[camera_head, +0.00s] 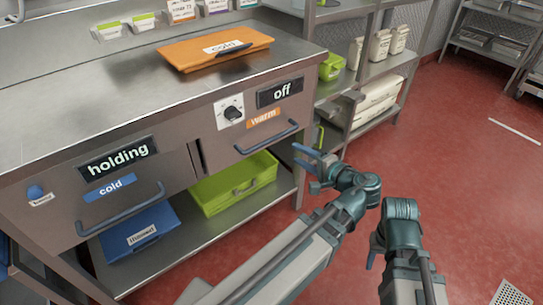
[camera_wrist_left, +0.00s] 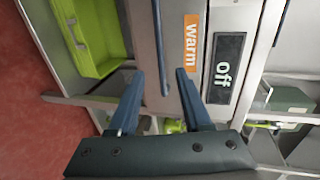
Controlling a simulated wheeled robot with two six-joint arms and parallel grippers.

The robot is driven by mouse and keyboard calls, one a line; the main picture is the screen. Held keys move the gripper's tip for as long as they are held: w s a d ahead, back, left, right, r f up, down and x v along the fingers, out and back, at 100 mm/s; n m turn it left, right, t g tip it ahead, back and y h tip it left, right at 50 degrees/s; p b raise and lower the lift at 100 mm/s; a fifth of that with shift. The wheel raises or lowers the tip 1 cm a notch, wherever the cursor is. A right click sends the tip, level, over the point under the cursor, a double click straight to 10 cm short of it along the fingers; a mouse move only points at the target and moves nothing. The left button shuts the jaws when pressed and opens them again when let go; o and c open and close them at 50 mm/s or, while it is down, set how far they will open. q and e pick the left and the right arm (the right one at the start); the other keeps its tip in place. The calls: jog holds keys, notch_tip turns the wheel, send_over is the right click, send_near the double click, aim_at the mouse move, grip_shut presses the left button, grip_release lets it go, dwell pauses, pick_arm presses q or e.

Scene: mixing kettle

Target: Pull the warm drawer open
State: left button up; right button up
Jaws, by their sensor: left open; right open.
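The warm drawer (camera_head: 262,118) is shut flush in the steel counter; its front carries an orange "warm" label, a black "off" sign and a knob. Its dark blue bar handle (camera_head: 268,140) is also in the left wrist view (camera_wrist_left: 157,45). My left gripper (camera_head: 295,154) is open and empty, just off the handle's right end in the head view. In the left wrist view the handle appears in the gap between its two blue fingers (camera_wrist_left: 160,72); contact is not visible. My right gripper (camera_head: 371,260) shows only partly beside its arm at the lower right, apart from the drawer.
The "holding" cold drawer (camera_head: 119,189) is shut at left. Shelves stand at right; red floor (camera_head: 450,150) is open.

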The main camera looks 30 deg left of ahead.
aim_at(272, 138)
pick_arm(q)
jog(key=shift+w+a+f+y+b, duration=0.1)
jog(key=shift+w+f+y+b, duration=0.05)
jog(key=shift+f+y+b, duration=0.2)
pick_arm(e)
jog(key=shift+f, duration=0.85)
pick_arm(q)
jog(key=b+x, duration=0.2)
jog(key=x, duration=1.1)
jog(key=shift+w+a+b, duration=0.25)
jog(key=shift+w+b, duration=0.05)
pick_arm(e)
notch_tip(272, 138, down, 3)
jog(key=shift+r, duration=0.15)
pick_arm(q)
grip_shut()
jog(key=shift+f, duration=0.1)
